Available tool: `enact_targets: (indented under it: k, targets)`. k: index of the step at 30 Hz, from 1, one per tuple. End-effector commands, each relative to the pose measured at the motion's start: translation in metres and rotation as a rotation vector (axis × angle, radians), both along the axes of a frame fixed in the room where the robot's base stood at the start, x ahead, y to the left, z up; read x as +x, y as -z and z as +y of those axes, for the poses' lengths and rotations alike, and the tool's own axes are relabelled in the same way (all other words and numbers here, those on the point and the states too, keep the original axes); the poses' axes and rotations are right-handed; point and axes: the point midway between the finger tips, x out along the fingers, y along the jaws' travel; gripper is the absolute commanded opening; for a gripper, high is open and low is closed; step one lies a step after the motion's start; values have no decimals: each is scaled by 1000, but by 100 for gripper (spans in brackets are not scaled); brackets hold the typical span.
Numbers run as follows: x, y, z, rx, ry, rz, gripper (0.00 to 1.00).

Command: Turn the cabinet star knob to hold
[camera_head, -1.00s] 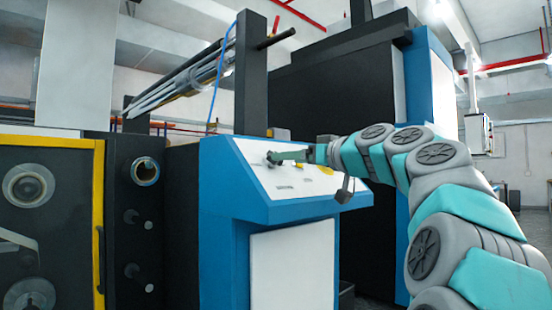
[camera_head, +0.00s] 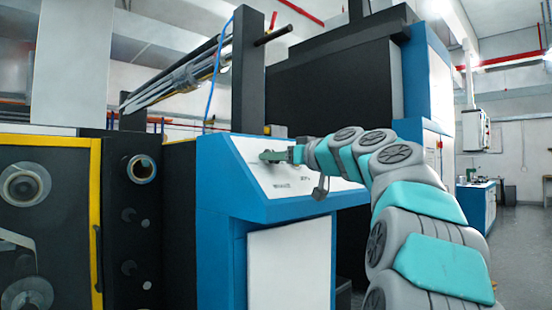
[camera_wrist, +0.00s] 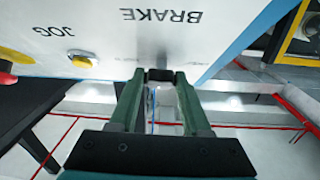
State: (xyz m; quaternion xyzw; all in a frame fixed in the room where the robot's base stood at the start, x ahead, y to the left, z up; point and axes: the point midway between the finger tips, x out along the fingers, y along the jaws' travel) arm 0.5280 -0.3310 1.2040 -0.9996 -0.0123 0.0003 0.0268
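The sloped white panel (camera_head: 262,180) of the blue cabinet carries the knobs. In the wrist view its BRAKE (camera_wrist: 161,16) and JOG (camera_wrist: 53,30) labels appear upside down. A dark knob (camera_wrist: 160,75), which I take for the star knob, sits between my fingertips on the BRAKE side. Its shape and pointer are mostly hidden. My gripper (camera_head: 268,156) reaches the panel's upper left part, and its green fingers flank the dark knob closely on both sides, seemingly shut on it. A yellow knob (camera_wrist: 82,61) is beside the JOG label.
A red control (camera_wrist: 6,78) shows at the wrist view's left edge. My arm covers the panel's right part in the head view. A black machine with a yellow frame (camera_head: 95,215) stands at left. Open floor (camera_head: 520,240) lies at right.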

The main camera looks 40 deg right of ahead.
Motion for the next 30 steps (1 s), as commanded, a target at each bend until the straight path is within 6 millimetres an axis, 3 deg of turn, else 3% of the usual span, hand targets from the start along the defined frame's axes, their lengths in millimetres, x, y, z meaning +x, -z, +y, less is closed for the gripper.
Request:
enact_targets:
  k: [2,12,30]
  targets:
    - [0,0,0,0,0,0,37]
    - [0,0,0,0,0,0,0]
    - [-1,-2,4,116,120,6,0]
